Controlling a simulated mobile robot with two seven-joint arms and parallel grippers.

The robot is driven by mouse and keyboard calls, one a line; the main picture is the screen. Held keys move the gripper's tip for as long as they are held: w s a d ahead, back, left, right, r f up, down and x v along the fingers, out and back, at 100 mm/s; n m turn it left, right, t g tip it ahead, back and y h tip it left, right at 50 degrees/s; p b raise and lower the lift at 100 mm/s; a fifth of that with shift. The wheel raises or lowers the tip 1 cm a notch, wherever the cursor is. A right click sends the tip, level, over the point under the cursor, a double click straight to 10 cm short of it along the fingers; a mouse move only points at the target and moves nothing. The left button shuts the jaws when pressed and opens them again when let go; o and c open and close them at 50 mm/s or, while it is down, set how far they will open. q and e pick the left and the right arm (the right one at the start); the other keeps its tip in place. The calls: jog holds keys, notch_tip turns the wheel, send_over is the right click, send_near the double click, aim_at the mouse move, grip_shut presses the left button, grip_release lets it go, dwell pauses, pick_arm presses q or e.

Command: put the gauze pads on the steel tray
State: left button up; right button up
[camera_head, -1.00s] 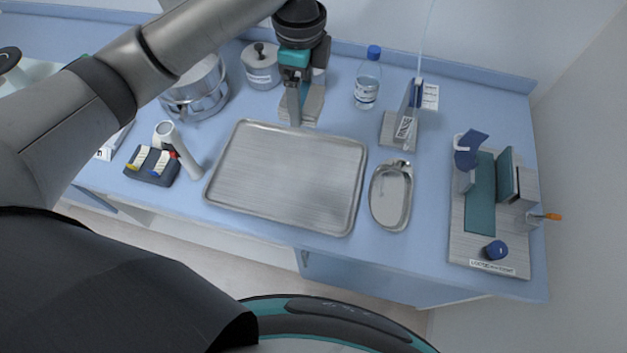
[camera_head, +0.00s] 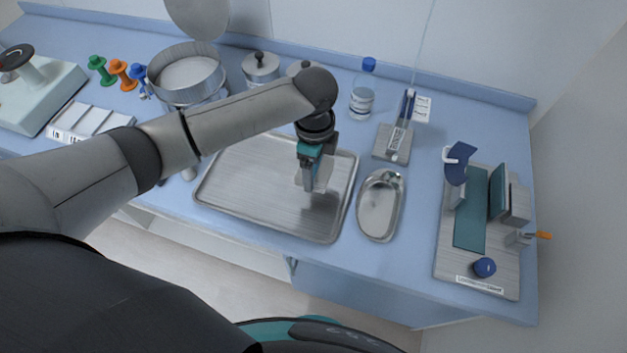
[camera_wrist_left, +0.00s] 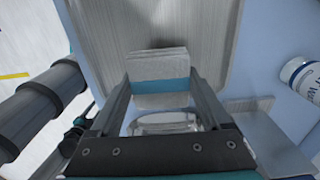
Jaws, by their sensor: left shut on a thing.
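The steel tray (camera_head: 245,190) is a flat rectangular tray with a raised rim, in the middle of the counter in the head view. My left gripper (camera_head: 309,186) is over its right half, pointing down. It is shut on the gauze pads (camera_head: 322,176), a small pale stack partly hidden by the fingers. In the left wrist view the gauze pads (camera_wrist_left: 158,68) show as a layered whitish stack with a teal band, between the fingers and over the tray surface (camera_wrist_left: 205,35). I cannot tell whether the stack touches the tray. My right gripper is not in view.
A kidney dish (camera_head: 380,206) stands close to the tray's right edge. Behind are a bottle (camera_head: 363,90), a lidded steel jar (camera_head: 260,67) and a round steel pot (camera_head: 186,75). A board with teal and blue items (camera_head: 473,222) lies at right.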

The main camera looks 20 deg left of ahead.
aim_at(314, 182)
pick_arm(q)
jog(key=shift+f+b, duration=0.4)
jog(key=shift+f, duration=2.45)
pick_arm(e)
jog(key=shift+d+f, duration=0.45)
pick_arm(q)
jog(key=shift+f, duration=0.1)
jog(key=o, duration=1.2)
jog(key=shift+c, duration=0.2)
notch_tip(314, 182, up, 12)
jog(key=shift+r+p, duration=0.15)
jog(key=shift+p, duration=0.75)
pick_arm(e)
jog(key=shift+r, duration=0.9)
